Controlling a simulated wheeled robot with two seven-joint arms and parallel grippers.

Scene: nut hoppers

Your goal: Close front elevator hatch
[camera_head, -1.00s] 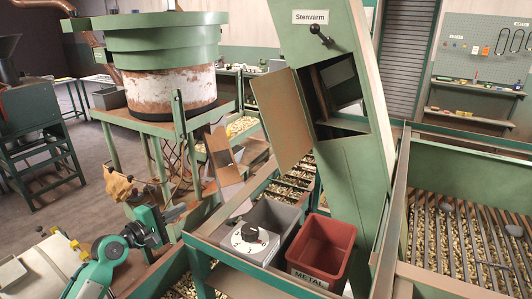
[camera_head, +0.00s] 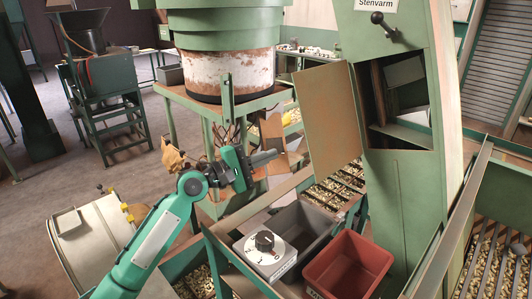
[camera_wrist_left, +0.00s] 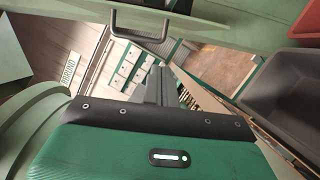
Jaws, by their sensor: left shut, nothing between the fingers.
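The front elevator hatch (camera_head: 328,120) is a flat brown panel. It stands open, swung out to the left of the dark square opening (camera_head: 408,92) in the green elevator housing (camera_head: 405,190). Part of the elevator's inside shows through the opening. My left gripper (camera_head: 272,157) is shut and empty, pointing right, left of the hatch's lower left edge in the picture and apparently apart from it. Its shut fingers also show in the left wrist view (camera_wrist_left: 158,85). My right gripper is not in view.
A grey bin (camera_head: 305,228), a white dial box (camera_head: 266,252) and a red bin (camera_head: 349,266) stand below the hatch. A green hopper machine (camera_head: 222,75) stands behind my left gripper. A black knob handle (camera_head: 382,27) sits on the elevator above the opening.

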